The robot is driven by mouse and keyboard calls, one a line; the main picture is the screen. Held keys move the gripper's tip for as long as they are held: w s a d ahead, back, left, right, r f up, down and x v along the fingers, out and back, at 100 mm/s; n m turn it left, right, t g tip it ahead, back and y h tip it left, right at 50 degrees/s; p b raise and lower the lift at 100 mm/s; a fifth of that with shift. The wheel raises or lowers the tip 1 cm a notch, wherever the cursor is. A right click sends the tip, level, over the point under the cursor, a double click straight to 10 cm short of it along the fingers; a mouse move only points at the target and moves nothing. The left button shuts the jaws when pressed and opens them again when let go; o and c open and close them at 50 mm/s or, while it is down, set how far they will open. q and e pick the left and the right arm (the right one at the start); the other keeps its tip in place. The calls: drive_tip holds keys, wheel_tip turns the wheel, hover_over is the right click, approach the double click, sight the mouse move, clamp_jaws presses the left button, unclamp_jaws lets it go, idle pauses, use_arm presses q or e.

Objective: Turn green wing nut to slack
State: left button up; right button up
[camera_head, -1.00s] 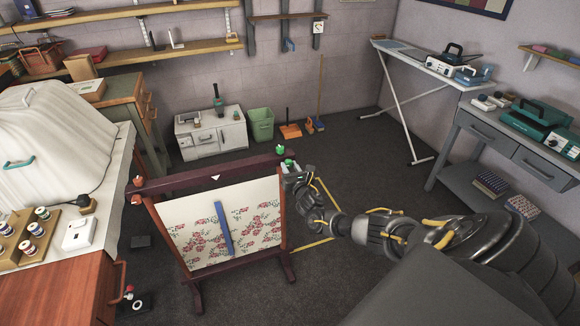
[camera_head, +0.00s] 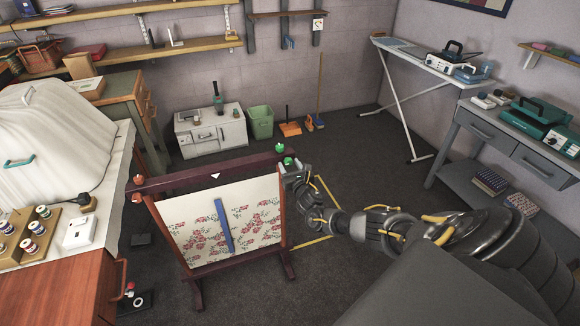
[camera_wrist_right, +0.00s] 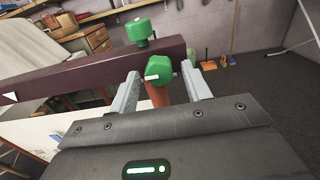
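A wooden frame holds a floral cloth with a blue strip (camera_head: 223,226); its dark top bar (camera_head: 215,175) has green knobs at the right end. One green wing nut (camera_wrist_right: 140,32) stands on top of the bar; it also shows in the head view (camera_head: 280,148). A second green wing nut (camera_wrist_right: 158,70) is on the bar's near side, above an orange-brown post (camera_wrist_right: 157,95). My right gripper (camera_wrist_right: 164,88) is open, its fingers on either side of this lower nut with visible gaps. In the head view my right gripper (camera_head: 291,172) is at the bar's right end. My left gripper is out of view.
Orange knobs (camera_head: 137,181) sit at the bar's left end. A table with thread spools (camera_head: 36,228) stands at left, and a grey workbench (camera_head: 510,150) at right. A green bin (camera_head: 260,123) is behind the frame. The floor right of the frame is mostly clear.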

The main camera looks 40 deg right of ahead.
drive_tip(key=shift+s, duration=0.1)
drive_tip(key=v, duration=1)
drive_tip(key=shift+s+a+p, duration=0.15)
drive_tip(key=shift+s+p, duration=0.1)
drive_tip(key=shift+p, duration=0.05)
